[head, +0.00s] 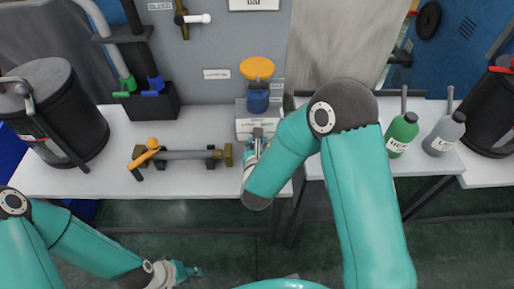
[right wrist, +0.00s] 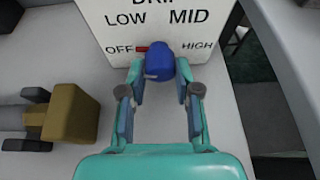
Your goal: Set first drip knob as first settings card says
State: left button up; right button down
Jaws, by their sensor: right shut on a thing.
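The drip knob (right wrist: 160,66) is blue and sits on the front of a white box (right wrist: 116,50) lettered LOW, MID, OFF and HIGH. Its red pointer (right wrist: 143,49) points left at OFF. My right gripper (right wrist: 160,82) is shut on the knob, one finger at each side. In the head view the white box (head: 245,129) stands below an orange handwheel, and my right gripper (head: 252,152) reaches it, partly covered by my arm. My left gripper (head: 180,272) hangs low over the floor, away from the bench; its jaws are too small to read. No settings card can be read.
A brass-ended pipe fitting with an orange-handled valve (head: 150,148) lies left of the box. A dark tank (head: 62,110) stands further left. Green (head: 402,133) and grey (head: 444,133) bottles stand on the right bench. The bench front (head: 100,184) between is clear.

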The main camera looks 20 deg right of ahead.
jog(key=m+y+b, duration=0.1)
jog(key=m+b, duration=0.1)
jog(key=b, duration=0.5)
jog(key=m+t+y+b, duration=0.1)
jog(key=m+b, duration=0.1)
jog(key=b, duration=0.6)
jog(key=f+m+y+b, duration=0.1)
jog(key=m+y+b, duration=0.1)
jog(key=b, duration=0.6)
jog(key=shift+s+d+m+t, duration=0.15)
jog(key=shift+d+m+t, duration=0.15)
jog(key=shift+t, duration=0.1)
jog(key=shift+a+r+m+b, duration=0.1)
jog(key=shift+r+m+b, duration=0.2)
jog(key=shift+b, duration=0.75)
jog(key=c, duration=0.8)
grip_release()
jog(key=shift+r, duration=0.1)
jog(key=shift+s, duration=0.1)
